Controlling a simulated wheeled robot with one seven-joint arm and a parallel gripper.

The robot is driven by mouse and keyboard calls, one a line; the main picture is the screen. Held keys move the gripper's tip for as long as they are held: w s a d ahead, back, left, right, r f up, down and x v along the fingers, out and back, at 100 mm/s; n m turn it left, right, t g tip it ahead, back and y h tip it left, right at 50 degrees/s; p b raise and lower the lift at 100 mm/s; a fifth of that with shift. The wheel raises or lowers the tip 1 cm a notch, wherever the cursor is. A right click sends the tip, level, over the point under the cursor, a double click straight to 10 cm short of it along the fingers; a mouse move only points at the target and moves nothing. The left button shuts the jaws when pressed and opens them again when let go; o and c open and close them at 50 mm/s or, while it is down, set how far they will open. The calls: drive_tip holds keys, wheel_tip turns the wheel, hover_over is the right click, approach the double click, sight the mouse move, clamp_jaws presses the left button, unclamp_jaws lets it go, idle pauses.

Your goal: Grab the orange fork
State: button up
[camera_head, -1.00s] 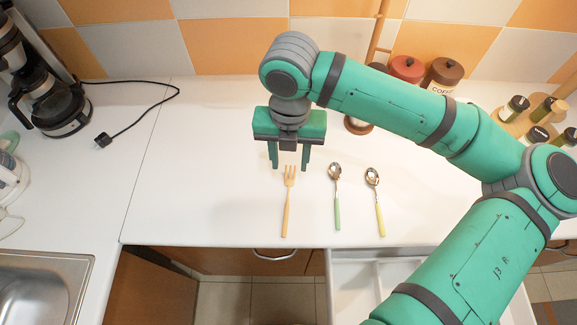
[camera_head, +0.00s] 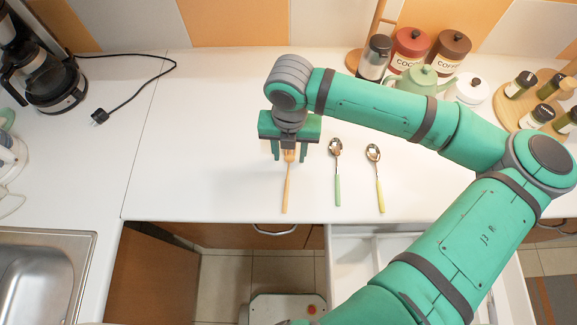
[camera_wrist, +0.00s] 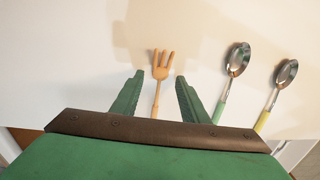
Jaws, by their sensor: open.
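The orange fork (camera_head: 287,186) lies on the white counter with its tines toward the wall and its handle toward the front edge. My gripper (camera_head: 289,157) is open and hangs over the fork's tine end, hiding part of the tines in the head view. In the wrist view, the fork (camera_wrist: 160,72) shows between the two green fingers of my gripper (camera_wrist: 157,84). Its tines reach past the fingertips, and its lower handle is hidden by the gripper body. The fingers look apart from the fork.
A green-handled spoon (camera_head: 336,170) and a yellow-handled spoon (camera_head: 377,175) lie to the right of the fork. Canisters (camera_head: 409,48), a teapot (camera_head: 421,79) and spice jars (camera_head: 520,85) stand at the back right. A coffee maker (camera_head: 45,80) and sink (camera_head: 45,265) are left. An open drawer (camera_head: 365,250) is below.

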drive_tip(key=shift+f, duration=0.5)
clamp_jaws()
drive_tip(key=shift+r, duration=0.2)
